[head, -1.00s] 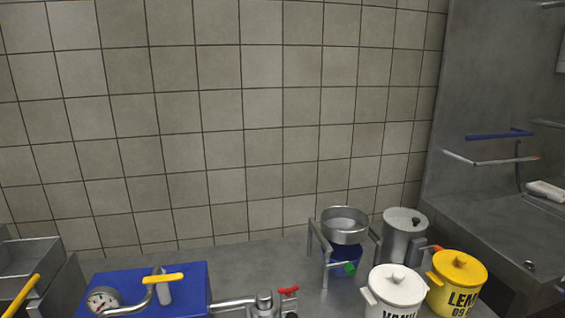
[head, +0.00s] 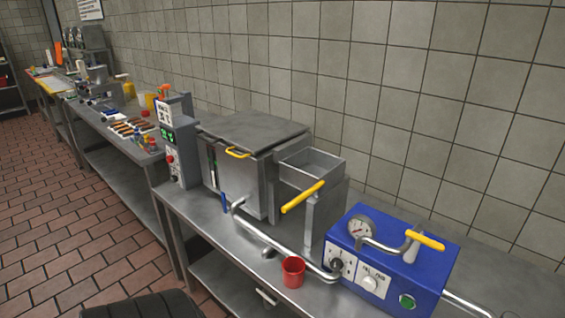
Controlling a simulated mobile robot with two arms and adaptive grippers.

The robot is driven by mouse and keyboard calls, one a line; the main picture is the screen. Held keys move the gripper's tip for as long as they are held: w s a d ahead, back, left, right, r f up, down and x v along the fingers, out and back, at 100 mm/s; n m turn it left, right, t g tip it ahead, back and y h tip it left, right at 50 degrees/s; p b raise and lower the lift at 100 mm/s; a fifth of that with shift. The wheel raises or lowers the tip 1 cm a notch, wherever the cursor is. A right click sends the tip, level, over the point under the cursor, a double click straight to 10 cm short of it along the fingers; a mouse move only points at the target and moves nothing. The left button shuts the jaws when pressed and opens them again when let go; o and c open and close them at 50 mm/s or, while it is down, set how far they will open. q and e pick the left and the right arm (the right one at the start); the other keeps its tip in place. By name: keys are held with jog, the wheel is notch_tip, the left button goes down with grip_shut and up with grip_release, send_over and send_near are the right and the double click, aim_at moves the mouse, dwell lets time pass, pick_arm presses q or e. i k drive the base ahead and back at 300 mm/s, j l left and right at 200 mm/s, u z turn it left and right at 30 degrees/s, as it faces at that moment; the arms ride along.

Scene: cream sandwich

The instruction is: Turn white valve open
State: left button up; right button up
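A blue box-shaped machine (head: 432,278) stands on the steel counter at the right of the head view. Its front carries a white round knob (head: 370,283) on a white plate. A dark knob (head: 337,265) sits on another white plate to its left. I cannot tell whether the white knob is the white valve; no other white valve is clear. Neither of my grippers is in view.
A steel pipe (head: 287,258) with a blue handle (head: 224,202) runs along the counter (head: 215,232). A steel cooker (head: 252,140) and another cluttered counter are farther left.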

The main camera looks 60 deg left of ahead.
aim_at(259, 290)
jog(key=u, duration=1.9)
